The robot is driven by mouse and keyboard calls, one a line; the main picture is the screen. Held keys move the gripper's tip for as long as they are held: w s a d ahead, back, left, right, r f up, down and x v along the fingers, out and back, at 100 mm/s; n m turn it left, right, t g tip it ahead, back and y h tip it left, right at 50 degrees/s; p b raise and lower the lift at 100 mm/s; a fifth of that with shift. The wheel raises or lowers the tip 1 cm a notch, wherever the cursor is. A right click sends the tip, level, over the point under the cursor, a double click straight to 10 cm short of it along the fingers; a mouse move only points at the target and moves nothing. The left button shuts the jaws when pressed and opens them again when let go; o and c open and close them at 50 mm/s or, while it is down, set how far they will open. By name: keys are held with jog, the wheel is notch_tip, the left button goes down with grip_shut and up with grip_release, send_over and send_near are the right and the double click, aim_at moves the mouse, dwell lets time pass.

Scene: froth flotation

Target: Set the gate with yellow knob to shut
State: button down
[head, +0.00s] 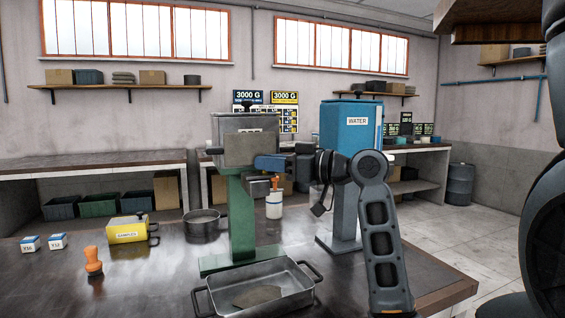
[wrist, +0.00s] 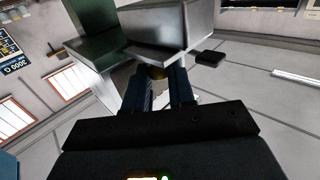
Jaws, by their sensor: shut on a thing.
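A grey metal hopper (head: 245,124) stands on a green column (head: 242,215) on the dark table. My gripper (head: 264,163) reaches in from the right at the hopper's lower front. The fingers cover most of the knob. The gate's plate cannot be made out clearly, so its position is hard to tell. In the head view the knob is hidden.
A metal tray (head: 219,308) sits below the hopper. A blue water tank (head: 349,125) stands behind my arm. A round pan (head: 202,227), a yellow box (head: 127,229), an orange-handled tool (head: 93,262) and a white bottle (head: 273,208) are on the table.

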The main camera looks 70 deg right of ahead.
jog(key=shift+w+a, duration=0.25)
jog(key=shift+w, duration=0.05)
jog(key=c, duration=1)
grip_release()
jog(key=s+b, duration=0.1)
jog(key=s, duration=0.6)
jog(key=shift+s+a, duration=0.35)
